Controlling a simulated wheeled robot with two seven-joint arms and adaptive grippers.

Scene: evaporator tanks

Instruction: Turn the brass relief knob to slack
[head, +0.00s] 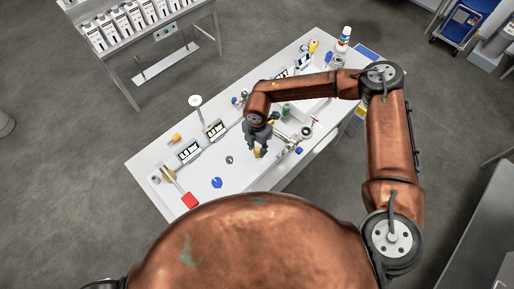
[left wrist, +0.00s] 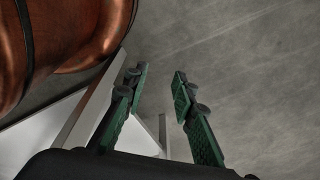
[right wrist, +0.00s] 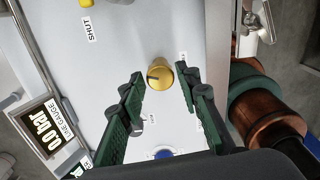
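The brass knob (right wrist: 160,75) is a round yellow knob with a dark mark on its top, standing on the white table. In the right wrist view it lies between the fingertips of my right gripper (right wrist: 162,84), with a gap on each side. That gripper is open and seems not to touch the knob. In the head view my right gripper (head: 262,140) hangs over the table and partly covers the knob (head: 258,153). My left gripper (left wrist: 158,77) is open and empty, beside a table edge and over the floor. It is not visible in the head view.
A gauge display (right wrist: 48,130) reads 0.0 bar. A SHUT label (right wrist: 89,29) lies on the table, and a blue part (right wrist: 165,154) is close to the gripper's base. A red paddle (head: 190,200) and a white bottle (head: 343,38) stand at opposite table ends.

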